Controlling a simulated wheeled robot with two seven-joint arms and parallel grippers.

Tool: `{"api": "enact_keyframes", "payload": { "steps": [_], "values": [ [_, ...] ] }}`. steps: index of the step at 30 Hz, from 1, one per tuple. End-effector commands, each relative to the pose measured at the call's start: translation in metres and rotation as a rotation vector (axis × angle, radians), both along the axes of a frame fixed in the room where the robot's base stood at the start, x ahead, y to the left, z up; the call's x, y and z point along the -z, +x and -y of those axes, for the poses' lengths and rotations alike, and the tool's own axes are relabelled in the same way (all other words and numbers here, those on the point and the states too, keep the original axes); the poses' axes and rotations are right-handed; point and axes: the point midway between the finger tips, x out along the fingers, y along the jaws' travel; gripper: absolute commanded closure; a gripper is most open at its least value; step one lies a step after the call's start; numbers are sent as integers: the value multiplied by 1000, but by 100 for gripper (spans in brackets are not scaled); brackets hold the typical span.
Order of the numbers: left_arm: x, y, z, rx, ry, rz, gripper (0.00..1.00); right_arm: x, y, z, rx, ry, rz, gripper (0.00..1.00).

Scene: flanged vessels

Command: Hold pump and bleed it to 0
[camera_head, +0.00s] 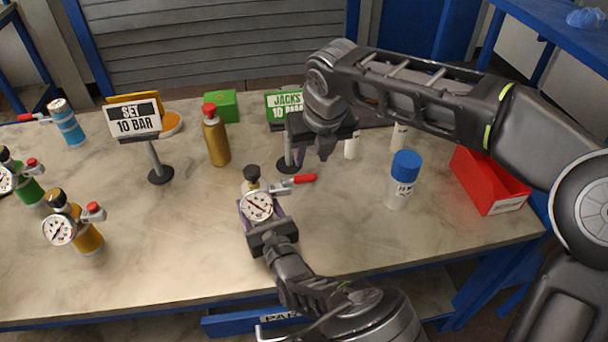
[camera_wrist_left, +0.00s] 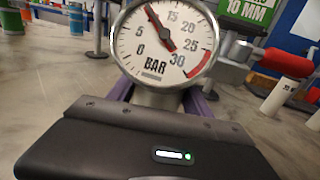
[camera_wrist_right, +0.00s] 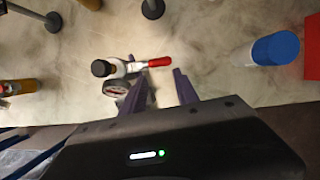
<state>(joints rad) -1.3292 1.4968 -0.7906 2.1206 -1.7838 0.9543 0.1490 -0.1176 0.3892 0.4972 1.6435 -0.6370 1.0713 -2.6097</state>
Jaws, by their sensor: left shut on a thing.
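The pump has a round white gauge (camera_head: 257,205), a black knob (camera_head: 252,172) on top and a red-handled lever (camera_head: 303,179) pointing right. My left gripper (camera_head: 264,222) is shut on the pump's body from the front, at the table's middle. In the left wrist view the gauge dial (camera_wrist_left: 164,42) fills the top, its needle pointing up-left near 10 bar. My right gripper (camera_head: 310,150) hangs above and behind the pump, apart from it. In the right wrist view its fingers (camera_wrist_right: 160,88) are spread and empty, with the red lever (camera_wrist_right: 157,62) beyond them.
A "SET 10 BAR" sign (camera_head: 134,118) stands left, near a gold bottle (camera_head: 216,140). Pumps with gauges, green (camera_head: 26,185) and yellow (camera_head: 87,235), stand far left. A blue-capped bottle (camera_head: 402,180) and red bin (camera_head: 487,182) stand right. The table's front middle-left is clear.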

Motion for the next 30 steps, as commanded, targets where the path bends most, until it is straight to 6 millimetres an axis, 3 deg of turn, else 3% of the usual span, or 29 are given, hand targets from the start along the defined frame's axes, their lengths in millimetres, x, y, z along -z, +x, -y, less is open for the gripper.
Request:
{"api": "enact_keyframes", "payload": {
  "steps": [10, 14, 17, 21, 30],
  "values": [
    [0, 0, 0, 0, 0, 0, 100, 1, 1, 4, 8, 0, -2, 60],
    [0, 0, 0, 0, 0, 0, 100, 6, 13, 32, 81, 15, -24, 60],
    [0, 0, 0, -1, 0, 0, 100, 8, 18, 52, 279, 122, -97, 60],
    [0, 0, 0, 0, 0, 0, 100, 5, 21, 65, 633, 307, -222, 60],
    [0, 0, 0, 0, 0, 0, 100, -16, 19, 53, 1282, 603, -501, 60]
  ]
}}
